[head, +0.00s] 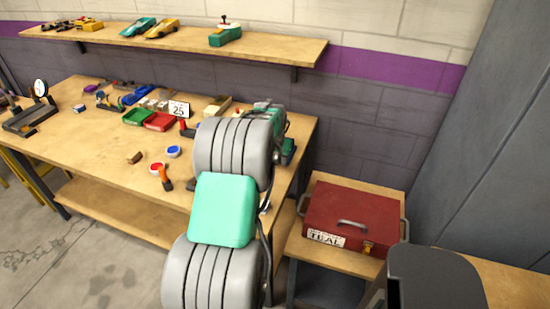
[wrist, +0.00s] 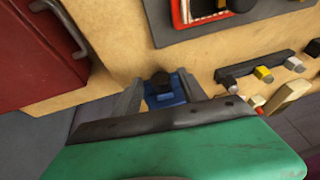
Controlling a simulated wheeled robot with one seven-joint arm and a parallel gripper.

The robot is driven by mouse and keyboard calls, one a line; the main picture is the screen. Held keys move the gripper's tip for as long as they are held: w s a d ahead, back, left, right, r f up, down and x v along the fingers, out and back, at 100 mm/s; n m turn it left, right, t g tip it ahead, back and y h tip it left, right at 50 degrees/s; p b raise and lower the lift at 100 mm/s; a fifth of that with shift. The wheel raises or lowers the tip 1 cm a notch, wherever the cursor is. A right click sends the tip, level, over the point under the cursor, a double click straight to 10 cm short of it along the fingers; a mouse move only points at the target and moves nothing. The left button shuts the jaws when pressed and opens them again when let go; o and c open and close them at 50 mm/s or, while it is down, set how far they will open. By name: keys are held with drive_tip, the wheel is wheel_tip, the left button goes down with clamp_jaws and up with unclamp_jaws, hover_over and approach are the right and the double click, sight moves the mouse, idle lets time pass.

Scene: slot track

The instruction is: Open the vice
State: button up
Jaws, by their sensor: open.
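Green parts also show behind my arm at the bench's right end in the head view (head: 288,152). My gripper (wrist: 158,80) has its two grey fingers apart. The green body and bar hide their lower parts. A blue piece with a black knob (wrist: 165,91) shows between the fingers; I cannot tell whether it belongs to the vice or touches them. In the head view my arm hides the gripper and most of the vice.
A red toolbox (head: 350,218) stands on a low stand right of the workbench (head: 100,150). Green and red bins (head: 160,121), paint pots and small tools lie on the bench. A shelf (head: 280,50) with model cars hangs above. A grey cabinet stands at the right.

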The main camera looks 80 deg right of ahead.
drive_tip(key=shift+d+f, duration=0.1)
drive_tip(key=shift+f, duration=0.05)
drive_tip(key=shift+c, duration=0.4)
clamp_jaws()
